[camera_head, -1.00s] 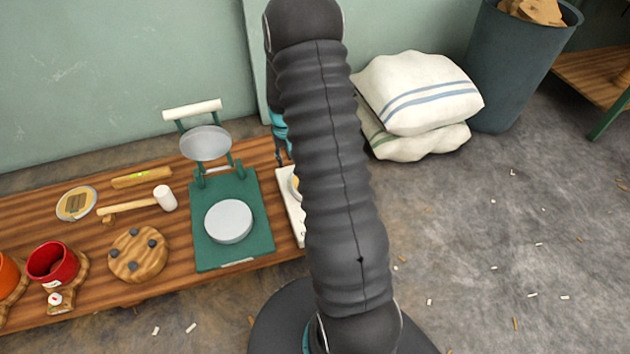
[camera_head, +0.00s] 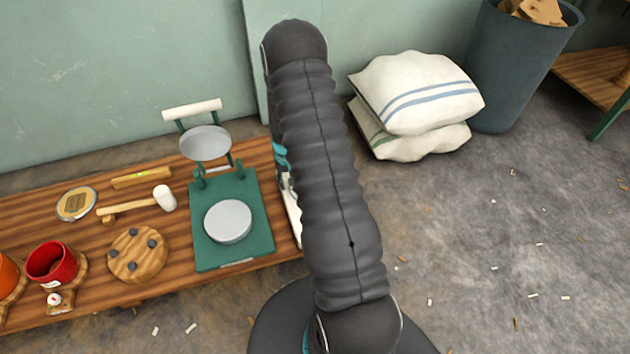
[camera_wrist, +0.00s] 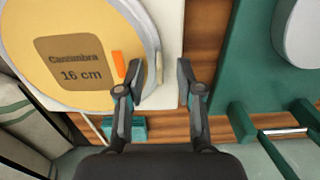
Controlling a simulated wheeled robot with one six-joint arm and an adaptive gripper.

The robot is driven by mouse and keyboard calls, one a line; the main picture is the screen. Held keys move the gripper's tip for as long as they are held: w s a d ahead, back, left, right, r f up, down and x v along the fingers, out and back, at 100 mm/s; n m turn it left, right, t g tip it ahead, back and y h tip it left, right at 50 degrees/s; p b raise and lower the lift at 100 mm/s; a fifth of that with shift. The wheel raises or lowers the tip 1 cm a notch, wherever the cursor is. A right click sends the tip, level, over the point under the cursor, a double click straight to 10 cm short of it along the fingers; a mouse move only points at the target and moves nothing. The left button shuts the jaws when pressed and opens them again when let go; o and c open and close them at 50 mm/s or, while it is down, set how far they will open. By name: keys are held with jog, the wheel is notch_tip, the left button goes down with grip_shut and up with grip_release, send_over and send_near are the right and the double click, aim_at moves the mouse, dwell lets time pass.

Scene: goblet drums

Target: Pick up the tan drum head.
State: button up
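A round tan drum head (camera_wrist: 88,48) with a pale rim and a brown label reading "16 cm" fills the upper left of the wrist view. It lies on a white board (camera_wrist: 168,22). My gripper (camera_wrist: 160,66) is open, with its left finger over the drum head's right edge and its right finger over the board's right edge. A small pale tab (camera_wrist: 158,66) at the drum head's rim shows between the fingers; contact cannot be told. In the head view my arm hides this drum head, and only part of the white board (camera_head: 292,212) shows.
A green press (camera_head: 262,238) with a grey round plate stands left of the board on the wooden bench (camera_head: 290,250). Further left are another round labelled disc (camera_head: 77,203), a mallet (camera_head: 165,197), a wooden disc (camera_head: 138,254) and a red cup (camera_head: 52,264). Sacks (camera_head: 415,95) lie right.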

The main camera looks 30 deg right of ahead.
grip_shut()
jog(key=shift+r, duration=0.1)
jog(key=shift+r, duration=0.45)
notch_tip(320, 180, up, 3)
jog(key=shift+f, duration=0.1)
jog(key=s+d+r, duration=0.5)
jog(key=d+r, duration=0.2)
jog(key=d, duration=0.3)
jog(key=shift+s+d, duration=0.15)
jog(key=shift+d, duration=0.1)
